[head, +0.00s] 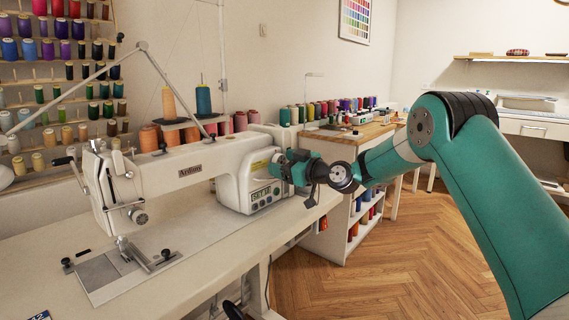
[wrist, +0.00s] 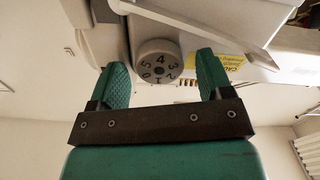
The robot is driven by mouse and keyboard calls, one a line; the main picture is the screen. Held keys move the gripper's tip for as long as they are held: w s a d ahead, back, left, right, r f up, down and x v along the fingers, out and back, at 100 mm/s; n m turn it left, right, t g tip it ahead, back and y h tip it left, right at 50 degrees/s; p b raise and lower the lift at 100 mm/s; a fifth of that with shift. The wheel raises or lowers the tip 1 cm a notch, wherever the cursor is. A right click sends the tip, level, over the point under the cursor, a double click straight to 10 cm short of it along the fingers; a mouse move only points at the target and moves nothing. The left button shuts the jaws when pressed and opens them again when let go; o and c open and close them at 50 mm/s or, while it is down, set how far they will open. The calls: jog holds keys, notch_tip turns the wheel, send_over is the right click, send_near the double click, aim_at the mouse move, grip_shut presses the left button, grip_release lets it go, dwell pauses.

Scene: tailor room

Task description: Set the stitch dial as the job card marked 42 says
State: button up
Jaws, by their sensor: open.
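The stitch dial (wrist: 158,58) is a round grey knob with dark digits around its face, on the white sewing machine (head: 190,170). In the wrist view its 4 is at the top, with 5 to the left and 3 to the right. My gripper (wrist: 162,72) is open, its green fingers on either side of the dial with gaps; I cannot tell how deep they reach. In the head view my gripper (head: 277,172) is at the machine's right end, hiding the dial.
A small display (head: 262,194) on the machine seems to start with SET; the rest is unclear. A yellow label (wrist: 232,63) is near the dial. Thread spools (head: 75,50) fill the back rack. A shelf unit (head: 340,225) stands right of the machine table, beside open wooden floor.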

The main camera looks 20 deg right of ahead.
jog(key=c, duration=0.9)
jog(key=shift+m, duration=0.3)
